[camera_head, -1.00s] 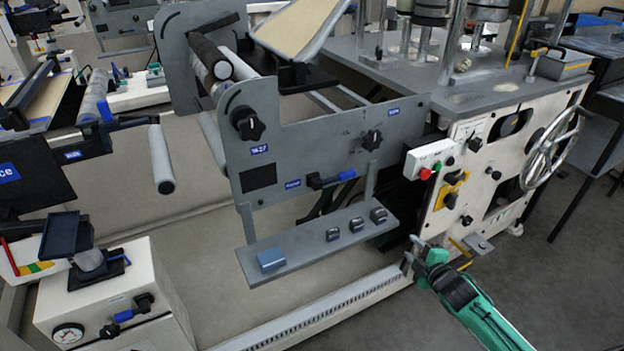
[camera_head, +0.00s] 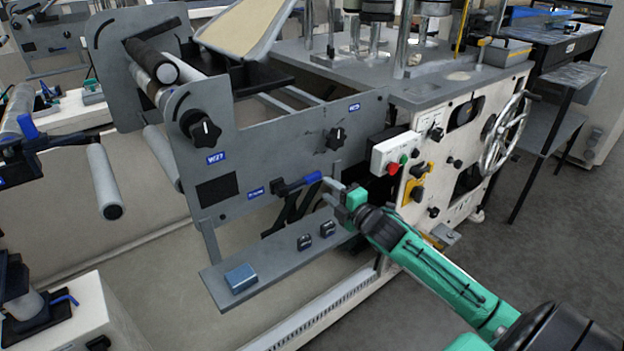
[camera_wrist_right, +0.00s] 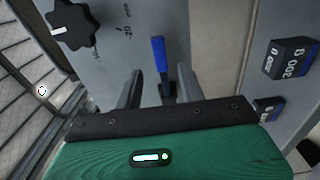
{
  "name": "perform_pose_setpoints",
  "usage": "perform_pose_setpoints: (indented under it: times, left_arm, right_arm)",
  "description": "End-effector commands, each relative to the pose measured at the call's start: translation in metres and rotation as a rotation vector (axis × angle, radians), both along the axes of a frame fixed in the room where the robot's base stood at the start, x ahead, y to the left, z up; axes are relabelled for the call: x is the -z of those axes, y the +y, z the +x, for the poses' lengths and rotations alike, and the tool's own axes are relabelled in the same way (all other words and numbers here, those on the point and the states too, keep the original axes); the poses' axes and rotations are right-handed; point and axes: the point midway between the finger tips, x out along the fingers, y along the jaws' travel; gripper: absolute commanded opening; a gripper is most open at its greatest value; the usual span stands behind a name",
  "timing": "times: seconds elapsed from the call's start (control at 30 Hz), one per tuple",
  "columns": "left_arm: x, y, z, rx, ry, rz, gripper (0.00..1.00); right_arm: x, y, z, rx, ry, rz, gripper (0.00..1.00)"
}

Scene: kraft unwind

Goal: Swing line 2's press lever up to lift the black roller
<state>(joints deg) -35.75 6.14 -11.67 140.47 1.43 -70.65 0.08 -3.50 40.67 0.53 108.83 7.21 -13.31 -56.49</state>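The press lever (camera_head: 298,185), with a bright blue grip and dark pivot, lies about level on the grey side plate (camera_head: 265,150), its grip pointing right. My right gripper (camera_head: 332,189) is open at the grip's right end. In the right wrist view the blue lever (camera_wrist_right: 159,62) shows in the gap between the two fingers of my right gripper (camera_wrist_right: 158,88); I cannot tell whether they touch it. The black roller (camera_head: 151,60) lies beside a light metal roller at the plate's upper left. My left gripper is out of view.
A shelf (camera_head: 275,262) with several small blocks juts out below the lever. A control box (camera_head: 393,152) with red and green buttons stands right of the gripper. A black knob (camera_head: 336,138) is above it.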

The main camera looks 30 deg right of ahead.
Motion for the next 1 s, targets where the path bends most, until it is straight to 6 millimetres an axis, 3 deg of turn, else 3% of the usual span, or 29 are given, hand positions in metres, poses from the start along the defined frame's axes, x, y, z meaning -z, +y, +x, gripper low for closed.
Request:
perform_pose_setpoints:
  times: [0.53,1.0]
  left_arm:
    - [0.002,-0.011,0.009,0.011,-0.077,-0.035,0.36]
    - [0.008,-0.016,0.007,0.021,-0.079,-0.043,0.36]
  right_arm:
    - [0.0,0.005,0.069,0.001,-0.001,0.003,0.4]
    - [0.001,0.006,0.082,0.0,0.001,0.002,0.4]
